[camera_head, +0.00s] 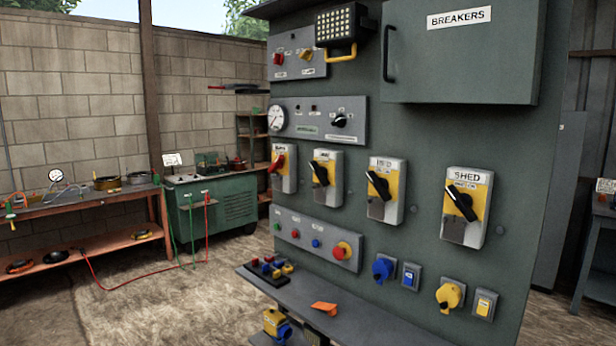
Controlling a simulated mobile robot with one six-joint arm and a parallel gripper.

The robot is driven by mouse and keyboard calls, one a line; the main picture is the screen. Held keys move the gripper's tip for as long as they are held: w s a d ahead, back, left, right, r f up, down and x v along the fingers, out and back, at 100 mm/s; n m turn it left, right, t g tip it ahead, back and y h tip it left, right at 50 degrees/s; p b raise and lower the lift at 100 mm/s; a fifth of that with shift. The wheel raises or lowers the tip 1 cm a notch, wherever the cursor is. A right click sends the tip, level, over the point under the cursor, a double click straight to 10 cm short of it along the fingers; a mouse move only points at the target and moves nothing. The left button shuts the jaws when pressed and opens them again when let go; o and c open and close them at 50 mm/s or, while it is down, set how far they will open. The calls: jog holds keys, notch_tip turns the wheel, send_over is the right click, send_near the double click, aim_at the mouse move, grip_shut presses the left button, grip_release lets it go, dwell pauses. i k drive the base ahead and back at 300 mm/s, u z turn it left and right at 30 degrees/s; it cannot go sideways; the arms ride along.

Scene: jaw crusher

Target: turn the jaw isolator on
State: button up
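A row of rotary isolators is mounted on the grey-green panel (420,130). From left they are one with a red handle (277,163), a yellow-faced one with a black handle (327,178), another like it (387,191), and one labelled SHED (466,207). The other labels are too small to read surely, so I cannot tell which is the jaw isolator. The three black handles slant from upper left to lower right. The red handle also sits tilted. My gripper is not in view.
A closed BREAKERS box (462,50) sits above. Below are a push-button strip (317,240), blue (383,268) and yellow sockets (449,295), and a protruding shelf (350,322) with padlocks and an orange piece. A green cabinet (212,215) and workbench (85,207) stand left; open floor lies between.

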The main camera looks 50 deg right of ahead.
aim_at(321, 173)
jog(key=z, duration=0.15)
jog(key=i, duration=0.9)
jog(key=u, duration=0.1)
